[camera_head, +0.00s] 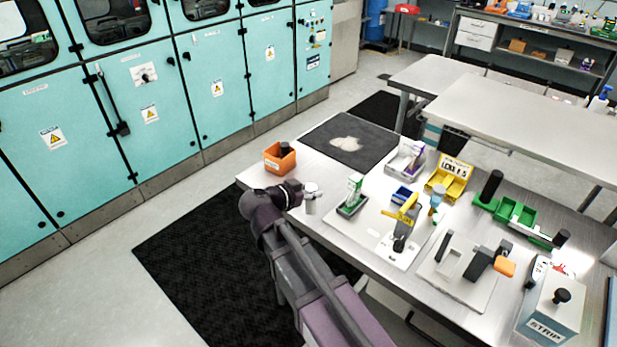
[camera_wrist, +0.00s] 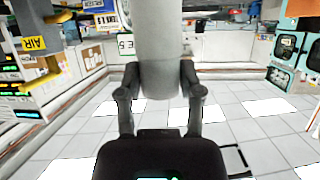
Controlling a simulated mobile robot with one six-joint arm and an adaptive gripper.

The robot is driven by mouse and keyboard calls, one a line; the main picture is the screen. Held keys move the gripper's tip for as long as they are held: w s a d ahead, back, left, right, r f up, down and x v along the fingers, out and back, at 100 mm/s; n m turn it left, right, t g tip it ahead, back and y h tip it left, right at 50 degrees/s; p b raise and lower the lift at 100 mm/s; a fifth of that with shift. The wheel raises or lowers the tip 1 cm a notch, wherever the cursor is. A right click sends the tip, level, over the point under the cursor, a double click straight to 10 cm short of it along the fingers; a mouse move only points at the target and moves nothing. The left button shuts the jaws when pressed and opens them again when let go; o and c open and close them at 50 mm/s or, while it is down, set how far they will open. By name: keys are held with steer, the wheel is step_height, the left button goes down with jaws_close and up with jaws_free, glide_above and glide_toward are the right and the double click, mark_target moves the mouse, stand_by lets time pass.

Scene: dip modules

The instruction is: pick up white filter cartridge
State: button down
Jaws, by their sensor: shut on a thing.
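The white filter cartridge (camera_head: 311,203) is a pale upright cylinder near the left front part of the steel bench (camera_head: 335,240) in the head view. My gripper (camera_head: 298,192) reaches it from the left. In the wrist view the cartridge (camera_wrist: 157,45) is a large smooth cylinder between my two dark fingers (camera_wrist: 160,85), one on each side. My gripper is shut on it.
An orange bin (camera_head: 279,160) stands just behind the gripper. A dark mat (camera_head: 350,140) lies behind.

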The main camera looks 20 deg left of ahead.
steer(key=shift+s+d+r, duration=0.1)
steer(key=shift+s+d, duration=0.3)
steer(key=shift+s, duration=0.4)
steer(key=shift+s+d+r, duration=0.1)
steer(key=shift+s+d, duration=0.3)
steer(key=shift+s, duration=0.35)
